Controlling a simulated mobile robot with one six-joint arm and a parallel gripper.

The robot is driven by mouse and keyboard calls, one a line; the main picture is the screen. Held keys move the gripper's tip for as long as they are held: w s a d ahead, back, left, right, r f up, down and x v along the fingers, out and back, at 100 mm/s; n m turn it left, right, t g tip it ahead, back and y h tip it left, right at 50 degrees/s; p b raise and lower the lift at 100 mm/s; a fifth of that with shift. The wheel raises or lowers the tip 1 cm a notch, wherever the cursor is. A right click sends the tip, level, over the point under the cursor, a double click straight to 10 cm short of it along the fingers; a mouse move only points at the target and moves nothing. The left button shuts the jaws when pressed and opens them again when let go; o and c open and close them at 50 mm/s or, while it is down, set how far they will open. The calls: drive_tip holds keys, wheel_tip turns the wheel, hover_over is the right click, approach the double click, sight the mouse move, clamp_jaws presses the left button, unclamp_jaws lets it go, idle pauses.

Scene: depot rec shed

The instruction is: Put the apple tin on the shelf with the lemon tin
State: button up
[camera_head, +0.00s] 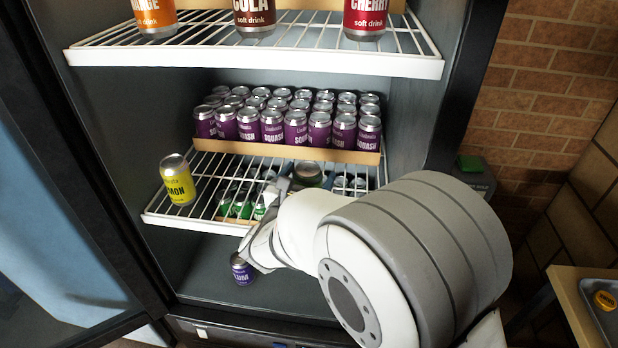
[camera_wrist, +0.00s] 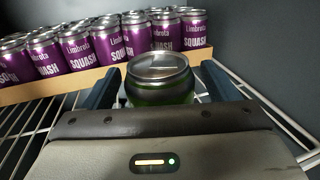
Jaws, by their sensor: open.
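The yellow lemon tin (camera_head: 177,180) stands at the left front of the middle wire shelf (camera_head: 160,216). A green tin (camera_wrist: 160,90) stands between my gripper's fingers in the wrist view, in front of the squash carton. Its label is hidden, so I cannot read whether it is the apple tin. In the head view its dark lid (camera_head: 308,170) shows just past my wrist, over the same shelf. My gripper (camera_wrist: 160,84) is open, one blue-grey finger on each side of the green tin. In the head view my arm hides most of the gripper and the tin's base.
A carton (camera_head: 285,147) of purple squash tins fills the back of the middle shelf. Green tins (camera_head: 240,207) show through the wires below. A plum tin (camera_head: 242,268) stands on the fridge floor. The upper shelf (camera_head: 255,57) holds orange, cola and cherry tins.

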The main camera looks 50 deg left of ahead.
drive_tip(key=shift+s+r, duration=0.1)
drive_tip(key=shift+r, duration=0.05)
drive_tip(key=v, duration=1.2)
